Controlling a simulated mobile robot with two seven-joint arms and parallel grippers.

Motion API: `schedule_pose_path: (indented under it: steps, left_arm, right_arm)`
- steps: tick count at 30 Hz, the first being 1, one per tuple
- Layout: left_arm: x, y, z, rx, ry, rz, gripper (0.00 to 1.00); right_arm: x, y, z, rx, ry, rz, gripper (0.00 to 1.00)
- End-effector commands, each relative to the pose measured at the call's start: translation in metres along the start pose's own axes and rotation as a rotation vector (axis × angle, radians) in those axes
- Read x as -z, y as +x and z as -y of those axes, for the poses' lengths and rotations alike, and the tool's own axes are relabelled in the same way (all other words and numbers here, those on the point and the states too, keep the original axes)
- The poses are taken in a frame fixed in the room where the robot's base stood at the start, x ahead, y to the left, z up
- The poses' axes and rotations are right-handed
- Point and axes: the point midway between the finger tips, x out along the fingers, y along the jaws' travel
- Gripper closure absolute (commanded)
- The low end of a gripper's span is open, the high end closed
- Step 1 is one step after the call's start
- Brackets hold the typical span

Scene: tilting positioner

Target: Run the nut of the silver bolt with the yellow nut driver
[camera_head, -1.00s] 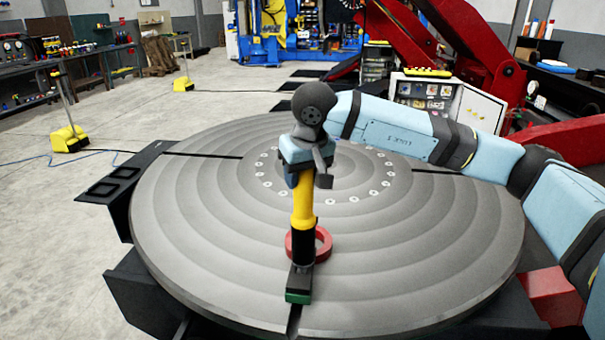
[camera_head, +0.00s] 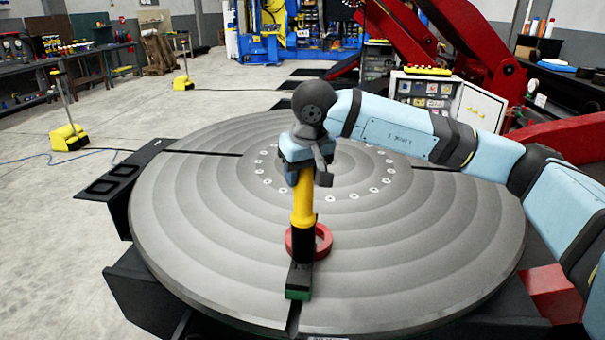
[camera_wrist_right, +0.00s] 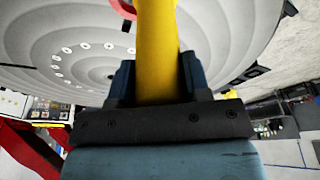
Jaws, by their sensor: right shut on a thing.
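The yellow nut driver (camera_head: 303,205) stands upright over the round table, with a yellow upper body and a black lower part (camera_head: 302,246). My right gripper (camera_head: 302,172) is shut on its top; the right wrist view also shows the yellow body (camera_wrist_right: 157,50) between the fingers. The driver's lower end meets a dark block with a green front (camera_head: 298,281) in the slot near the table's front edge. The silver bolt and its nut are hidden behind the driver or too small to tell. My left gripper is not in view.
A red ring (camera_head: 324,240) lies on the grey turntable (camera_head: 420,260), just behind the driver. The rest of the turntable is mostly clear. Black arms stick out at its left. A yellow-footed stand (camera_head: 68,138) is on the floor at the left.

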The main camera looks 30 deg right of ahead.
Motion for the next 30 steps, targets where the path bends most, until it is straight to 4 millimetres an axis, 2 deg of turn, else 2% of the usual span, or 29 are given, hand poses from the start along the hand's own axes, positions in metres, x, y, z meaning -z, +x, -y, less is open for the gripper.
schedule_pose_path:
  steps: [30]
  left_arm:
    - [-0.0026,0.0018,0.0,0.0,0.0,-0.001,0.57]
  right_arm:
    - [0.0017,-0.0056,0.0004,0.001,-0.001,-0.001,0.85]
